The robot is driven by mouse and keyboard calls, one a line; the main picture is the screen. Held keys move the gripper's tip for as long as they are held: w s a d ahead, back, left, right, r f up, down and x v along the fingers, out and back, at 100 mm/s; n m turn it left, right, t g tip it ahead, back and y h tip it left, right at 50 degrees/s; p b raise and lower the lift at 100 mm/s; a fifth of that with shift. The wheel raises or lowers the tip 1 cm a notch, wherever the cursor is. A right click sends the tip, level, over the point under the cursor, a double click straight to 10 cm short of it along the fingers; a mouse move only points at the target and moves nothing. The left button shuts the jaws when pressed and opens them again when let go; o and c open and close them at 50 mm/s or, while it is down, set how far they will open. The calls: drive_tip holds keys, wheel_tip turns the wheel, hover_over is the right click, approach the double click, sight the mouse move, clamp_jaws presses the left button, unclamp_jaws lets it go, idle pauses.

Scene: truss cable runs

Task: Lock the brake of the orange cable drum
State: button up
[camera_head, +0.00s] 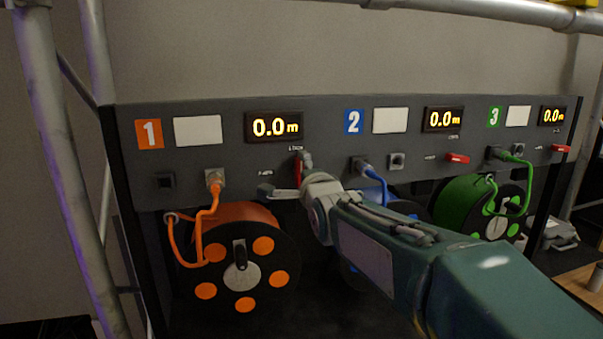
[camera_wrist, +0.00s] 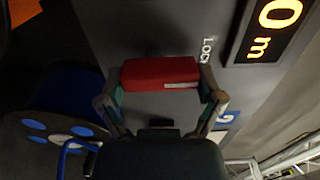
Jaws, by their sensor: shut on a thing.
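The orange cable drum (camera_head: 276,285) sits at the left under the panel, with orange cable running up to a socket above it. Its brake lever (camera_head: 298,170), a red handle, stands about upright on the panel beneath the LOCK label. In the wrist view the red handle (camera_wrist: 160,70) lies between my fingertips, one at each end. My gripper (camera_head: 287,178) is shut on this handle, at the panel. It also shows in the wrist view (camera_wrist: 162,88). The lever's pivot is hidden.
Above drum 1, its display (camera_head: 274,126) reads 0.0 m. The blue drum (camera_wrist: 60,138) is partly hidden behind my arm. The green drum (camera_head: 463,205) is at the right. Brake levers 2 (camera_head: 457,158) and 3 (camera_head: 561,148) lie horizontal. Scaffold tubes (camera_head: 60,150) stand at the left.

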drive_tip(key=shift+f, duration=0.35)
drive_tip(key=o, duration=0.9)
drive_tip(key=shift+c, duration=0.2)
drive_tip(key=shift+d+r, duration=0.1)
drive_tip(key=shift+s+d+r, duration=0.1)
drive_tip(key=shift+s, duration=0.25)
drive_tip(key=v, duration=1.1)
drive_tip(key=s+d+f+n+g+h, duration=0.2)
drive_tip(key=s+d+f+n+g, duration=0.4)
drive_tip(key=s+f, duration=0.4)
drive_tip(key=s+d+f+n+g+h, duration=0.3)
drive_tip(key=s+d+f+n+g, duration=0.2)
drive_tip(key=s, duration=0.8)
wheel_tip(320, 180, down, 6)
drive_tip(key=d+n, duration=0.1)
drive_tip(key=n, duration=0.2)
drive_tip(key=shift+d+r+n+g, duration=0.2)
drive_tip(key=shift+d+n+g, duration=0.1)
drive_tip(key=shift+n+g, duration=0.1)
